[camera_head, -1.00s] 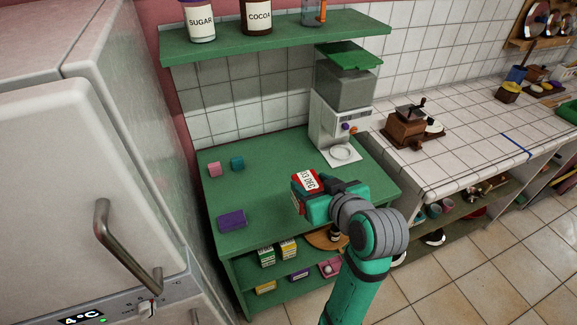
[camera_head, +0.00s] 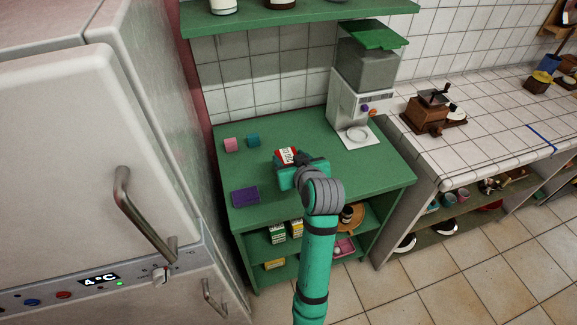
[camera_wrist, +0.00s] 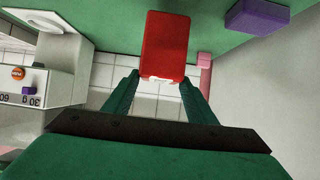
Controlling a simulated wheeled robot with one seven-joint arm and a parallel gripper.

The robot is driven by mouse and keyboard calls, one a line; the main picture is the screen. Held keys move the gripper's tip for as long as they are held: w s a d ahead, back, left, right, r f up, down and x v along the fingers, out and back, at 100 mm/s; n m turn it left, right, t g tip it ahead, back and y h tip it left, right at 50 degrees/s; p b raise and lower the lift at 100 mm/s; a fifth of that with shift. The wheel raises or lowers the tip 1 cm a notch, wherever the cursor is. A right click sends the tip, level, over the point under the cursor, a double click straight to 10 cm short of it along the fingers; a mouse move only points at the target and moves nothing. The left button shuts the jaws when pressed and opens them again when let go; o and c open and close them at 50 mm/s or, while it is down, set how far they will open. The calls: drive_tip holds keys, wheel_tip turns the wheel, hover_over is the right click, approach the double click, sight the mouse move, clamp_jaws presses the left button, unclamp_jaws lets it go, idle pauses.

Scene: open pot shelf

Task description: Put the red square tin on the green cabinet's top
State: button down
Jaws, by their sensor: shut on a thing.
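The red square tin (camera_head: 286,156) with a white label is between the fingers of my gripper (camera_head: 290,165), over the middle of the green cabinet's top (camera_head: 345,178). In the wrist view the tin (camera_wrist: 165,45) shows its plain red side, and my gripper (camera_wrist: 160,85) is shut on it. I cannot tell from these views whether the tin touches the top or hangs a little above it.
A purple block (camera_head: 245,197), a pink cube (camera_head: 231,144) and a teal cube (camera_head: 254,139) sit on the top's left part. A white dispenser (camera_head: 352,105) stands at the back right. A green shelf (camera_head: 300,19) hangs above. A fridge (camera_head: 70,150) stands left.

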drive_tip(key=shift+w+a+f, duration=0.15)
drive_tip(key=shift+f, duration=0.8)
drive_tip(key=shift+w+a+f, duration=0.1)
drive_tip(key=shift+f, duration=0.85)
drive_tip(key=c, duration=0.8)
unclamp_jaws()
drive_tip(key=shift+f, duration=0.15)
drive_tip(key=shift+o, duration=0.2)
